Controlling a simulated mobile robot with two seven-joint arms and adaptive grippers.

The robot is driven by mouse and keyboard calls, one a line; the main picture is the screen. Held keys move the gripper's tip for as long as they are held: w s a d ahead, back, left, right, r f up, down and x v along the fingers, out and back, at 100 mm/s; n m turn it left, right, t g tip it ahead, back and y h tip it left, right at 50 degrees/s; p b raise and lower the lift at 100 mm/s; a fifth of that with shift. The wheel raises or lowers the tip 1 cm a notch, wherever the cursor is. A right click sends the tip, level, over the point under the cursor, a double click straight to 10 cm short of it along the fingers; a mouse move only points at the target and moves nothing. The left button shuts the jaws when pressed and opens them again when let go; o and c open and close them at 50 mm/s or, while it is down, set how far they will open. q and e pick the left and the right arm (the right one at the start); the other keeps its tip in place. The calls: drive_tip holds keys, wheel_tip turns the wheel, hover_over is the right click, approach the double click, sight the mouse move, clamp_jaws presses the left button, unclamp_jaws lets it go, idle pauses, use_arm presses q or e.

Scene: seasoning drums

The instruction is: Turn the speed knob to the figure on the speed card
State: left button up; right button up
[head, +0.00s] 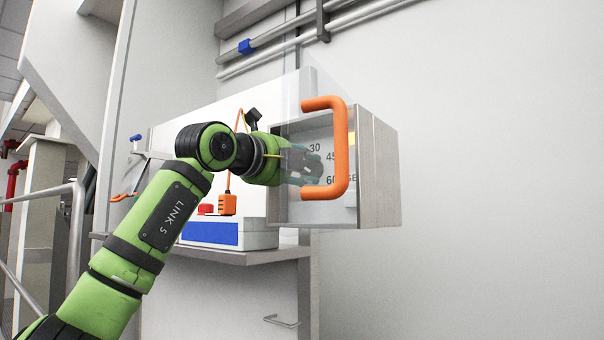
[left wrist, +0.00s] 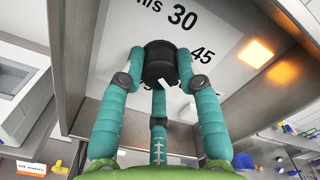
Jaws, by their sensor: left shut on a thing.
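The black speed knob (left wrist: 160,62) stands on a pale dial plate (left wrist: 120,45) inside a metal box (head: 378,170). The plate bears 30 and 45 in the left wrist view; 60 also shows in the head view. My left gripper (head: 303,165) reaches into the box. In the left wrist view its teal fingers (left wrist: 164,78) are shut around the knob. A small white mark (left wrist: 167,84) shows on the knob; which figure it points to I cannot tell. Some lettering is hidden behind the fingers. My right gripper is not in view.
An orange handle (head: 341,150) on a clear panel stands in front of the box, close to my left gripper. An amber lamp (left wrist: 257,53) glows inside the box. A white and blue case (head: 225,234) sits on a shelf. The wall at right is bare.

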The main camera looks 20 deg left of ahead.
use_arm(q)
drive_tip(key=shift+w+d+f+n, duration=0.1)
drive_tip(key=shift+d+f+n, duration=0.25)
drive_tip(key=shift+n, duration=0.25)
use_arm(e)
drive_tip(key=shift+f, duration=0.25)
use_arm(q)
drive_tip(key=o, duration=1.1)
drive_tip(key=shift+o, duration=0.2)
drive_tip(key=shift+d+r, duration=0.15)
drive_tip(key=shift+s+a+r, duration=0.15)
drive_tip(key=shift+s+a, duration=0.25)
drive_tip(key=v, duration=1.1)
drive_tip(key=shift+d, duration=0.25)
